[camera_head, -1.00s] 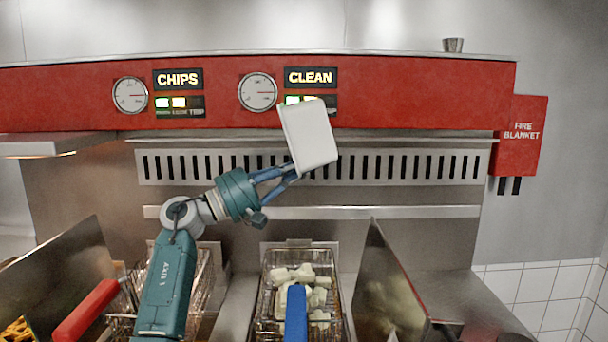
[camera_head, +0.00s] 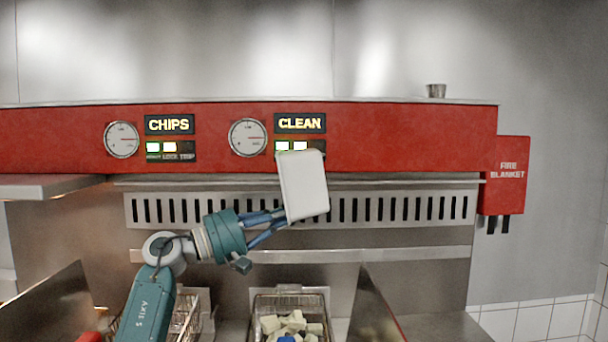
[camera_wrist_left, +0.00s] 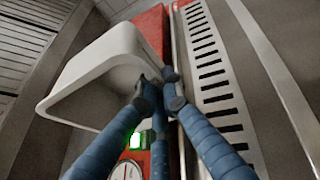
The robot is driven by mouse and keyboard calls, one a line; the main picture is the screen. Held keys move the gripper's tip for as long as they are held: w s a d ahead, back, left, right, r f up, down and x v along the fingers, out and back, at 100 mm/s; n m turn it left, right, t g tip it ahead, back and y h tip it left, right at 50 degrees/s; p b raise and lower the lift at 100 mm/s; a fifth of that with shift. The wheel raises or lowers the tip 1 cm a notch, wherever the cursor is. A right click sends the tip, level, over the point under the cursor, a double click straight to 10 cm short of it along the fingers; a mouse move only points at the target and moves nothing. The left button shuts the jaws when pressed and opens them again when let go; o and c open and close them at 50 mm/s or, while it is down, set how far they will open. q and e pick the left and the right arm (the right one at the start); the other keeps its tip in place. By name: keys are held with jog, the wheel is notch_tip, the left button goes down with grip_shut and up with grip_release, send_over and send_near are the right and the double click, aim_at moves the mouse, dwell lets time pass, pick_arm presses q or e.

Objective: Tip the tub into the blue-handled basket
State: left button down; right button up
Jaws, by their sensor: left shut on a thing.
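The white tub (camera_head: 303,186) is held up in front of the red panel, above the fryer. My left gripper (camera_head: 280,219) is shut on its edge. In the left wrist view the tub (camera_wrist_left: 95,75) is tilted, its hollow inside partly showing, and the gripper's blue fingers (camera_wrist_left: 160,90) close on its rim. The basket (camera_head: 290,300) with pale chunks in it is below the tub, at the bottom of the head view. Only the top of its blue handle (camera_head: 286,339) shows. My right gripper is not in view.
Another wire basket (camera_head: 188,312) is at the left, with a bit of red handle (camera_head: 90,337) showing. A raised metal lid (camera_head: 375,305) stands right of the blue-handled basket. The slotted vent (camera_head: 400,208) runs behind the tub. A small metal cup (camera_head: 436,90) stands on top.

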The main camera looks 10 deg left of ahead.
pick_arm(q)
jog(key=shift+a+r+m+g+y+p, duration=0.15)
jog(key=shift+r+m+g+y+p, duration=0.15)
jog(key=shift+r+g, duration=0.1)
jog(key=shift+s+f, duration=0.15)
jog(key=shift+f, duration=0.15)
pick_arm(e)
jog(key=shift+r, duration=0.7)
